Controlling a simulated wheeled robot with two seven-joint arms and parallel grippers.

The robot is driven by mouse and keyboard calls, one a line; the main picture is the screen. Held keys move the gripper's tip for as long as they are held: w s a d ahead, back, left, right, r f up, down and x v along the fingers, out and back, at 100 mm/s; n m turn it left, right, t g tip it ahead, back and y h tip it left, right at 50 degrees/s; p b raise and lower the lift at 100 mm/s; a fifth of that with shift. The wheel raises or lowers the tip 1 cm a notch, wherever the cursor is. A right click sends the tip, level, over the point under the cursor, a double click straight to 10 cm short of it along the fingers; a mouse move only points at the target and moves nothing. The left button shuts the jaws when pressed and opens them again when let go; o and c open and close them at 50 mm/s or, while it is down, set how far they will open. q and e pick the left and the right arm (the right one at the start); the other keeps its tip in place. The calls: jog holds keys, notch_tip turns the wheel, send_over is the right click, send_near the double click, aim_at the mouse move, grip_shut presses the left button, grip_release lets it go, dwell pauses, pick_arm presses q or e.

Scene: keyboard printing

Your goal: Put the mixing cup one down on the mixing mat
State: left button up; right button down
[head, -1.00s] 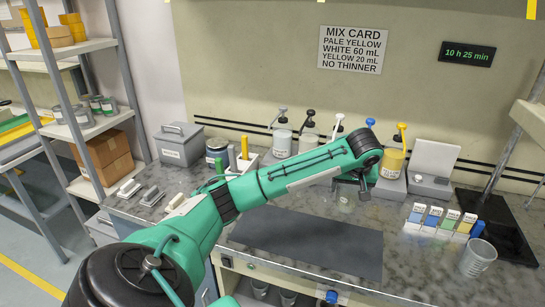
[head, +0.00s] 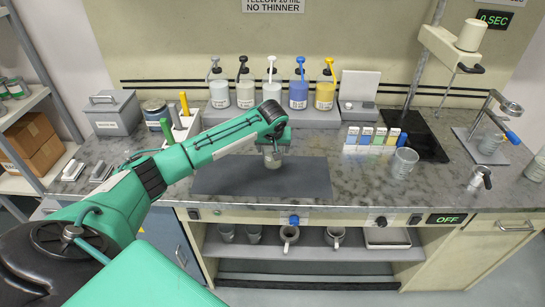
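The mixing mat (head: 225,182) is a flat dark grey sheet in the middle of the counter in the head view. My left gripper (head: 273,150) is over the mat's back half, pointing down. It is shut on a small, translucent grey cup, mixing cup one (head: 272,162), which is upright with its upper part partly hidden by the fingers. The cup is over the mat; I cannot tell whether its base touches it. My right gripper is out of view.
Several pump bottles (head: 245,95) stand along the back. Another clear cup (head: 404,163) stands right of the mat, near colored sample cards (head: 376,138). A tool holder (head: 182,128) stands at left. The mat's right part is clear.

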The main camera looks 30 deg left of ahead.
aim_at(273, 160)
pick_arm(q)
jog(key=shift+w+f, duration=0.1)
jog(key=shift+f, duration=0.75)
notch_tip(273, 160, down, 3)
jog(key=shift+f+p, duration=0.2)
jog(key=shift+p, duration=0.35)
jog(key=shift+f, duration=0.3)
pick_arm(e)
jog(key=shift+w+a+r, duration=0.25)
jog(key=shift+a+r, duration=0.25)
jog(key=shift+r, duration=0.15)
pick_arm(q)
jog(key=shift+f, duration=0.15)
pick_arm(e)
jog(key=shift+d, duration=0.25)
pick_arm(q)
jog(key=o, duration=1.1)
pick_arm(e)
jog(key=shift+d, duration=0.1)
